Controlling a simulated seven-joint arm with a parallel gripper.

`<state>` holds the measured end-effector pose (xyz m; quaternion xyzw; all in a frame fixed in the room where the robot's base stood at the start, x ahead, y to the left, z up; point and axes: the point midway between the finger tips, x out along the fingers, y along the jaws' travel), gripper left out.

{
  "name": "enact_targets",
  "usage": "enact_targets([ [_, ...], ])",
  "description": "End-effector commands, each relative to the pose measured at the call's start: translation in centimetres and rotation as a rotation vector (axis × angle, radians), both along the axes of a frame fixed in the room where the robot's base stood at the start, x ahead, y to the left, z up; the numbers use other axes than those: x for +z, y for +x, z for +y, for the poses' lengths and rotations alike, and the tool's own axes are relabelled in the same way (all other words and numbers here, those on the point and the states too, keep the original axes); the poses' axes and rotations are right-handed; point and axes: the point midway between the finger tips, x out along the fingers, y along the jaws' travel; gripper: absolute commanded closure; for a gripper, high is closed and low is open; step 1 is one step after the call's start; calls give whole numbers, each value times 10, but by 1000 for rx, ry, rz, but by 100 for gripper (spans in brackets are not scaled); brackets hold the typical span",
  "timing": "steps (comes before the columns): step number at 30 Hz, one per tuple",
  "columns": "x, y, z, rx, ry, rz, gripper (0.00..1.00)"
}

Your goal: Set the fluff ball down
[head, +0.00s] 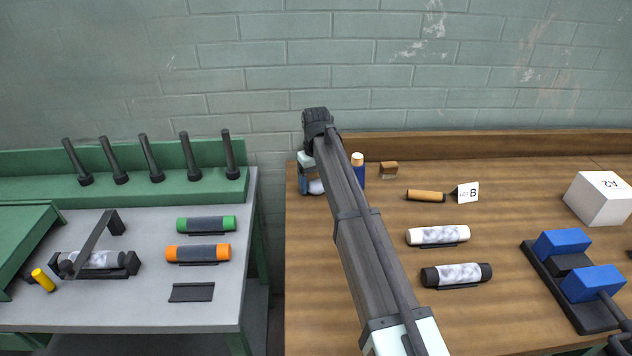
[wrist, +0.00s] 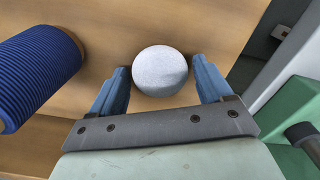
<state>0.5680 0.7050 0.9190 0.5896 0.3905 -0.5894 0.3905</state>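The fluff ball (wrist: 160,72) is round, pale grey-white and speckled. In the wrist view it sits between the two blue fingertips of my gripper (wrist: 161,72), which fit closely on either side of it. In the head view my gripper (head: 309,183) points down over the left end of the wooden table (head: 330,290). A pale part of the ball (head: 316,187) shows by the fingers. I cannot tell whether the ball touches the table.
A blue wound spool (head: 358,168) stands just right of my gripper; its ribbed side fills the wrist view's left (wrist: 38,75). A small brown block (head: 389,170) and a LOT B card (head: 467,193) are farther right. The grey bench (head: 215,305) lies left, across a gap.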

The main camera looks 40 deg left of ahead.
Motion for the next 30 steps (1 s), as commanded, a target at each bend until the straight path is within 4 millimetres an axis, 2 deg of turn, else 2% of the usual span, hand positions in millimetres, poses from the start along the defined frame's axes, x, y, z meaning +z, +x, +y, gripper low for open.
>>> enact_targets([
  [11, 7, 0, 0, 0, 1, 0, 19],
  [17, 35, 1, 1, 0, 2, -1, 19],
  [24, 81, 1, 1, 0, 2, -1, 19],
  [30, 109, 1, 1, 0, 1, 0, 19],
])
